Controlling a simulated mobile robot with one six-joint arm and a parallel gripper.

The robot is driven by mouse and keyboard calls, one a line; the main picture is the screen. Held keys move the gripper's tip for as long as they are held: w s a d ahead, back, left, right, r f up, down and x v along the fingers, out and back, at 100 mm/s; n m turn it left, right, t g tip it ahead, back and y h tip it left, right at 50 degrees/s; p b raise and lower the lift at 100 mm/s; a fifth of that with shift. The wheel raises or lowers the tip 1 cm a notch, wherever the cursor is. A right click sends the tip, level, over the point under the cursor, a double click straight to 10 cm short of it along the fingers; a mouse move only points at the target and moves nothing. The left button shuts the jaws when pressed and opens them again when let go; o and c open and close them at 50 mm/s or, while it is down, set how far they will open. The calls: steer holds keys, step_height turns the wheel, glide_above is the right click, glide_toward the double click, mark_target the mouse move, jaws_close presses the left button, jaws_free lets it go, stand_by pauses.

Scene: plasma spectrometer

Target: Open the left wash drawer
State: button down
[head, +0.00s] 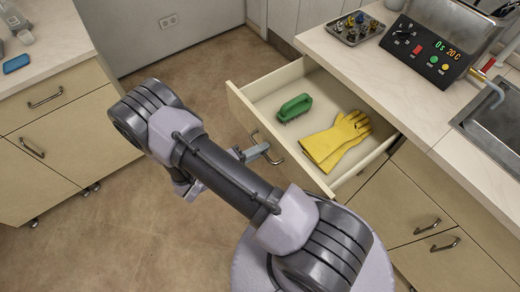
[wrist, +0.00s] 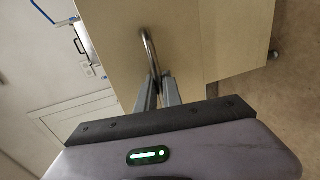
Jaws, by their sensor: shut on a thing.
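The left wash drawer (head: 240,104) stands pulled out from the counter in the head view. A green brush (head: 295,107) and yellow gloves (head: 335,141) lie inside it. Its curved metal handle (head: 268,150) is on the front panel and also shows in the wrist view (wrist: 148,45). My gripper (head: 262,152) is at this handle; in the wrist view its two fingers (wrist: 157,82) are closed on the handle's end. My arm hides part of the drawer front.
A tray of small parts (head: 355,28), a control box with buttons (head: 430,50) and a sink (head: 490,125) are on the counter. More closed drawers (head: 440,240) are at lower right. Another cabinet (head: 50,130) stands at left, with open floor (head: 110,225) between.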

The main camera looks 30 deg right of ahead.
steer(key=shift+a, duration=0.4)
steer(key=c, duration=1.8)
jaws_free()
steer(key=p+v, duration=0.3)
steer(key=v, duration=1.4)
steer(key=shift+a+p, duration=0.15)
steer(key=shift+p, duration=0.2)
